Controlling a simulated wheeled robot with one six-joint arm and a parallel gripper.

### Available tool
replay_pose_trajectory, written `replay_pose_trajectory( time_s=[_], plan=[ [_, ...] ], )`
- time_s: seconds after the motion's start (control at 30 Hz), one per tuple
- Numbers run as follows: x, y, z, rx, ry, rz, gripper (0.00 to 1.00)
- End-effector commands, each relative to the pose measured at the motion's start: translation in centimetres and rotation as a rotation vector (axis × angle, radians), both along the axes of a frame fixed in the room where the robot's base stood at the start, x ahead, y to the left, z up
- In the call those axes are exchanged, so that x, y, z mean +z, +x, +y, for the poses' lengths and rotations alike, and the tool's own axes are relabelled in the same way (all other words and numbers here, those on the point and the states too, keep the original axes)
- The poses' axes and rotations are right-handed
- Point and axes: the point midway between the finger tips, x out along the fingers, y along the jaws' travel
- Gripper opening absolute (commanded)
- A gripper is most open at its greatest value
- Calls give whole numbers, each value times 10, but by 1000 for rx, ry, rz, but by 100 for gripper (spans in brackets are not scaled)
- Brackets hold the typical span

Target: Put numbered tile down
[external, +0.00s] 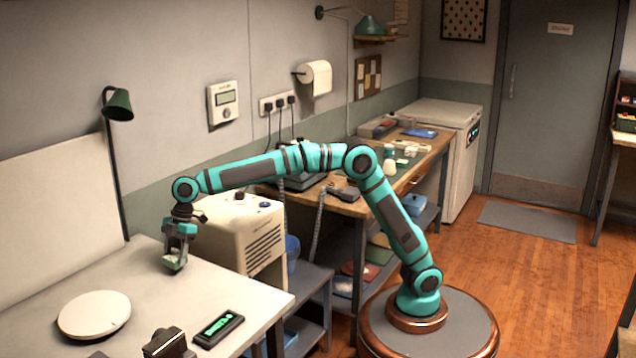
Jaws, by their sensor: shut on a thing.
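My gripper (174,264) points down over the back part of the pale table (228,285) at the left. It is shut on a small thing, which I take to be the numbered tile. The fingers hide most of it, and no number can be read. I cannot tell whether it touches the tabletop or hangs just above it.
A round white disc (94,314) lies on the table left of my gripper. A black device with a green display (218,330) and a dark object (168,344) are near the front edge. A beige machine (240,238) stands behind. The tabletop between is clear.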

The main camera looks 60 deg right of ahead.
Motion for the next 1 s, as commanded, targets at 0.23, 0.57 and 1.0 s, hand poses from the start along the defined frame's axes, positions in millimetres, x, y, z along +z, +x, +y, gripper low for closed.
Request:
replay_pose_trajectory(
  time_s=[0.23, 0.57, 1.0],
  plan=[
    [-20, 0, 0, 1, 1, -1, 26],
    [-23, 0, 0, 1, 0, 0, 56],
    [-20, 0, 0, 1, 0, -1, 74]
  ],
)
